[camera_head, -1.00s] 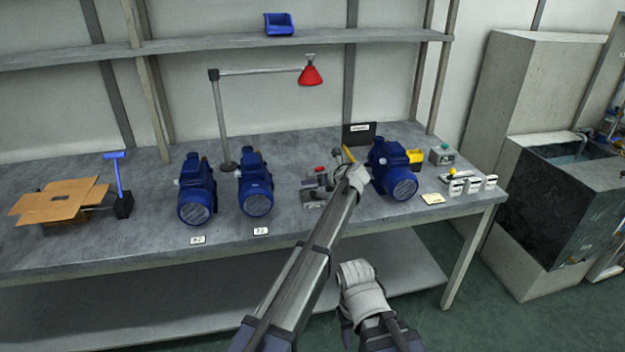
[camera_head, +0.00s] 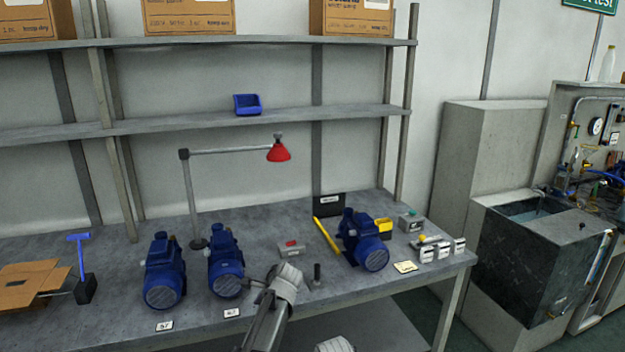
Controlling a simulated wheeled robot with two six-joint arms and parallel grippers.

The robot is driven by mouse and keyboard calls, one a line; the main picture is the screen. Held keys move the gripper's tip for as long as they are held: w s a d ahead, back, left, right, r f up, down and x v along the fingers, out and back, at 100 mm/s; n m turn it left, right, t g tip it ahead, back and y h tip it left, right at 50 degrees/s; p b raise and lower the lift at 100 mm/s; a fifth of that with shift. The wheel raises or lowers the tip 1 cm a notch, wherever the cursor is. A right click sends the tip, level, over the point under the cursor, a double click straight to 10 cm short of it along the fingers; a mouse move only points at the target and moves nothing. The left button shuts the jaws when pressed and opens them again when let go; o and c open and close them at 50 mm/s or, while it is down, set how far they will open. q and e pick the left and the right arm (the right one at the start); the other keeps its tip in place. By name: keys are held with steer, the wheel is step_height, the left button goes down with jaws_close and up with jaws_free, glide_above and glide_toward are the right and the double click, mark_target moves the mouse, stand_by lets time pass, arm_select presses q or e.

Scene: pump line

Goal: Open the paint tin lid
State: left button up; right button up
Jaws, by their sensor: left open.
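I cannot make out a paint tin or its lid in the head view. My left gripper (camera_head: 260,281) is over the front part of the workbench (camera_head: 120,318), right of the middle blue pump. It is small and partly hidden by its own pale wrist. It looks empty and open. Only a pale piece of my right arm shows at the bottom edge; its gripper is out of view.
Blue pumps (camera_head: 164,272) stand on the bench, with another blue pump (camera_head: 363,240) to the right. A red lamp (camera_head: 279,152) overhangs the bench. An open cardboard box (camera_head: 28,284) lies at left. A dark tank (camera_head: 535,255) stands beyond the right end.

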arm_select(q)
steer(key=s+f+n+g+h, duration=0.25)
steer(key=s+n, duration=0.55)
steer(key=s, duration=0.4)
steer(key=s+f+n+g+h, duration=0.1)
steer(key=s+n+h, duration=0.2)
steer(key=s+n, duration=0.7)
steer(key=s+d+r+m+y+p, duration=0.1)
steer(key=s+d+r+m+p, duration=0.3)
steer(key=s+d+r+p, duration=0.3)
steer(key=s+d, duration=0.1)
steer(key=d, duration=0.2)
steer(key=shift+m+g, duration=0.35)
steer(key=shift+m, duration=0.05)
steer(key=shift+s+d, duration=0.2)
steer(key=shift+d, duration=0.05)
steer(key=shift+c, duration=0.2)
